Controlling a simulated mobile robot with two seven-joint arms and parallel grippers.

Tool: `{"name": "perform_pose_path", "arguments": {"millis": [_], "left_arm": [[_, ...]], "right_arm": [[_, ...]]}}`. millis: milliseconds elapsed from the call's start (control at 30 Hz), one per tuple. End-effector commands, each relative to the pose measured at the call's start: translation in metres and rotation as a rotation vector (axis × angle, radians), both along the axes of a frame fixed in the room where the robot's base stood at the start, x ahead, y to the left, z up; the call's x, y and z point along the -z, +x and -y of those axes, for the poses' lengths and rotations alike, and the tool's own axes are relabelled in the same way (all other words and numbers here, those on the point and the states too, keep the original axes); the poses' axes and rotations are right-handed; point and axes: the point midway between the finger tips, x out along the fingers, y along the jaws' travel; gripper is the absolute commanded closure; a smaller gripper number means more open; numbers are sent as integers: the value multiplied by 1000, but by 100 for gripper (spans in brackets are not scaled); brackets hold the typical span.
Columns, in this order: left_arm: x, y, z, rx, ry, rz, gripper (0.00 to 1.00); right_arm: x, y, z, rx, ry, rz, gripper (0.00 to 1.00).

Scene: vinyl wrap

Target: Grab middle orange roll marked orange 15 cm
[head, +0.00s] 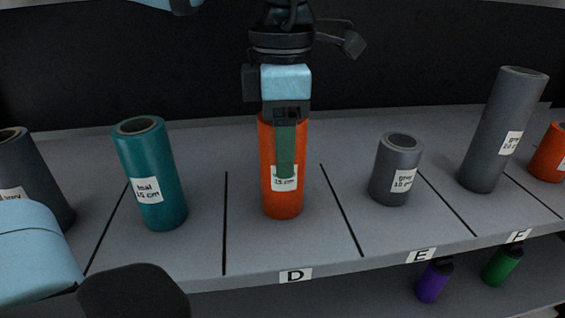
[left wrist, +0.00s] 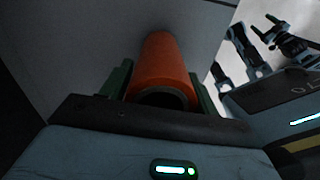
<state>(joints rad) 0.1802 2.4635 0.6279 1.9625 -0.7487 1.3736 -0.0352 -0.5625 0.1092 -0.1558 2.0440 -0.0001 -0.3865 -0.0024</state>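The orange roll (head: 282,200) stands upright on the shelf in slot D in the head view. Its white label is partly covered by a green finger; "15 cm" is partly readable. My left gripper (head: 285,150) comes down over the roll from above, with one finger in front of it. In the left wrist view the orange roll (left wrist: 162,62) lies between the two green fingers of my left gripper (left wrist: 160,88), its hollow end near the palm. The fingers are close to its sides; contact is unclear. What may be my right gripper (left wrist: 276,25) shows small there, its opening unclear.
A teal roll (head: 152,180) stands left of the orange roll. A short grey roll (head: 396,170) and a tall grey roll (head: 500,130) stand to the right. Another orange roll (head: 550,155) is at the right edge. Purple (head: 434,283) and green (head: 501,266) rolls lie below.

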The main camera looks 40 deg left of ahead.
Motion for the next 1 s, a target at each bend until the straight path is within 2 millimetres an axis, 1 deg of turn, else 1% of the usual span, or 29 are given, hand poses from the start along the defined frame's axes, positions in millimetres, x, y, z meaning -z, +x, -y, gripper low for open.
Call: {"name": "perform_pose_path", "arguments": {"millis": [33, 200, 267, 500, 633, 767, 933, 967, 1000], "left_arm": [[0, 0, 0, 0, 0, 0, 46], [0, 0, 0, 0, 0, 0, 68], [0, 0, 0, 0, 0, 0, 75], [-1, 0, 0, 0, 0, 1, 75], [-5, 0, 0, 0, 0, 3, 75], [-15, 0, 0, -1, 0, 4, 75], [-36, 1, 1, 0, 0, 4, 75], [-38, -1, 1, 2, 1, 4, 75], [-37, -9, 5, 5, 1, 2, 75]], "right_arm": [[0, 1, 0, 0, 0, 1, 32], [0, 1, 0, 0, 0, 1, 32], [0, 1, 0, 0, 0, 1, 32], [0, 0, 0, 0, 0, 0, 32], [0, -2, 0, -1, 0, -4, 32], [1, -4, 0, 0, 0, -8, 32], [2, -6, 0, 0, 0, -12, 32], [2, -6, 0, 0, 0, -13, 32], [4, -7, 0, -1, 0, -15, 32]]}}
